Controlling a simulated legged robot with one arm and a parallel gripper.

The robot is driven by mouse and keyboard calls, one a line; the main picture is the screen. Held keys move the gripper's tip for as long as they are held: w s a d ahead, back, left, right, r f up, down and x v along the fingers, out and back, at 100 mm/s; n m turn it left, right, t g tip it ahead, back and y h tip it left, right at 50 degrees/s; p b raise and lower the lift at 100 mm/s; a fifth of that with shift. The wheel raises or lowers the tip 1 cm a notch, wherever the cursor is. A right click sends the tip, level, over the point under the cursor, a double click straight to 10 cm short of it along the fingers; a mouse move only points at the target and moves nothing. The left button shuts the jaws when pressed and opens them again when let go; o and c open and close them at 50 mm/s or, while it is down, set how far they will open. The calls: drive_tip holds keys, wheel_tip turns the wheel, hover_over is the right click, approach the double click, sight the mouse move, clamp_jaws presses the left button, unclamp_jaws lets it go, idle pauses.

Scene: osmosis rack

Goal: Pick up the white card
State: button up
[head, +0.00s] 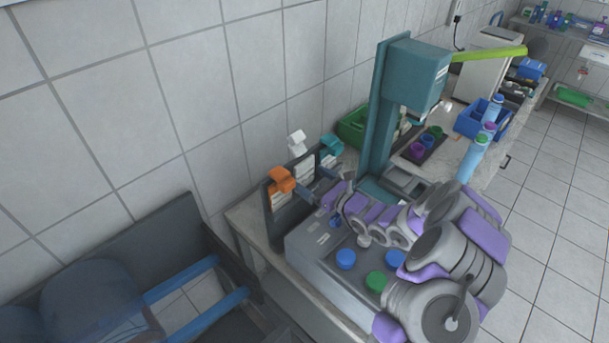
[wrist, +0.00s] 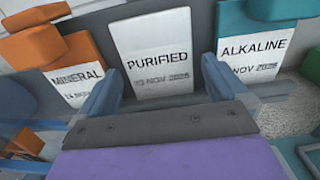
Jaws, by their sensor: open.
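The white card (wrist: 152,52) stands upright in the middle of the wrist view, labelled PURIFIED with a date in November 2026. Its white top (head: 297,141) shows in the head view, between an orange and a teal one. My gripper (wrist: 160,66) is open, one finger towards each side of the card's lower part. I cannot tell whether the fingers touch it. In the head view my gripper (head: 314,180) is in front of the card rack (head: 272,222).
An orange MINERAL card (wrist: 73,68) stands close on the left and a teal ALKALINE card (wrist: 254,45) close on the right. A teal stand (head: 380,125) rises to the right of the rack. A grey box with blue and green knobs (head: 345,259) lies below my arm.

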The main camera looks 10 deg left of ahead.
drive_tip(key=shift+w+a, duration=0.25)
drive_tip(key=shift+a, duration=0.2)
drive_tip(key=shift+d, duration=0.1)
drive_tip(key=c, duration=0.8)
drive_tip(key=shift+c, duration=0.2)
